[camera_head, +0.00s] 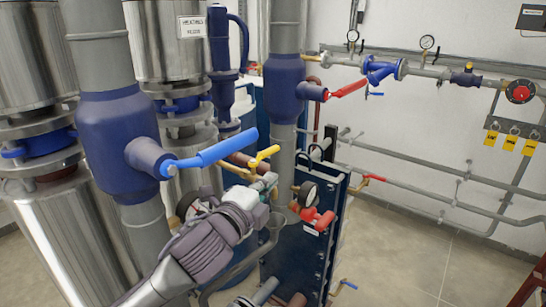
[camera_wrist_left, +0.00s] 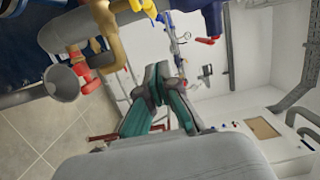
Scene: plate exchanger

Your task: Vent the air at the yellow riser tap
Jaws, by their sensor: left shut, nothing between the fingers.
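The yellow riser tap (camera_head: 264,157) has a yellow lever on a brass pipe, just right of the large blue lever in the head view. It also shows in the left wrist view at the top edge, where a yellow lever (camera_wrist_left: 148,9) is partly cut off. My left gripper (camera_head: 269,181) is shut and empty, just below and in front of the yellow lever in the head view. Its teal fingers (camera_wrist_left: 158,84) meet in the left wrist view, apart from the tap. My right gripper is not in view.
A blue lever (camera_head: 212,152) on the blue riser valve stands close to the left. A grey funnel (camera_head: 276,222) sits beneath the tap; it also shows in the wrist view (camera_wrist_left: 66,84).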

